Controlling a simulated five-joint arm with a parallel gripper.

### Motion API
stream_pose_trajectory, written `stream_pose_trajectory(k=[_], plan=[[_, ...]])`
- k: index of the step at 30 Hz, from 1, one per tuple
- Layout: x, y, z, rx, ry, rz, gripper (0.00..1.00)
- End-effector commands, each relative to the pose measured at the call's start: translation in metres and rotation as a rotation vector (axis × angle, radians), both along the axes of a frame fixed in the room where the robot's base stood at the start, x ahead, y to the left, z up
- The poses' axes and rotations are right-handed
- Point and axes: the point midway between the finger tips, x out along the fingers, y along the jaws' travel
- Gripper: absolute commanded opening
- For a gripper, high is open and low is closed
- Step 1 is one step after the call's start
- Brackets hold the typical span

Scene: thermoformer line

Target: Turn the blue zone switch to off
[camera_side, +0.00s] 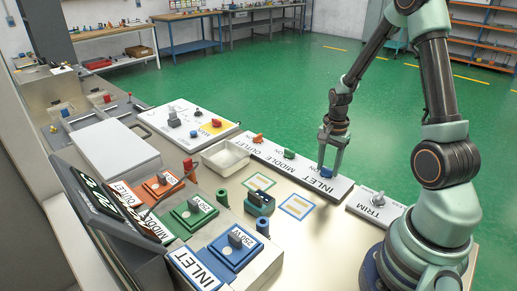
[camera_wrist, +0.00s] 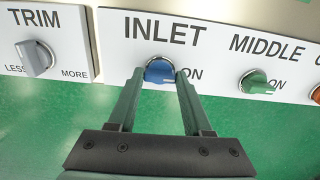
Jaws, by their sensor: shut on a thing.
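The blue zone switch (camera_side: 327,172) sits on a white panel strip (camera_side: 300,170) under the word INLET. In the wrist view the blue switch (camera_wrist: 158,70) is a round knob, with ON printed to its right. My gripper (camera_side: 329,164) is upright over the panel. In the wrist view my gripper (camera_wrist: 160,74) has one finger on each side of the blue knob, shut on it. The knob's pointer direction is hard to tell, as the fingers cover part of its edge.
On the same strip are the green MIDDLE switch (camera_wrist: 257,83) and the orange OUTLET switch (camera_side: 257,139). The grey TRIM knob (camera_wrist: 36,58) is on a separate panel.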

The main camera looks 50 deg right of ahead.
Motion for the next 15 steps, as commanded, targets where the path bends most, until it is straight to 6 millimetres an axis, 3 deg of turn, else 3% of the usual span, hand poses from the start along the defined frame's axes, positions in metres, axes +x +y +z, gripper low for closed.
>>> stream_pose_trajectory(k=[15], plan=[[0.0001, -0.0003, 0.0003, 0.0, 0.0, 0.367, 0.0]])
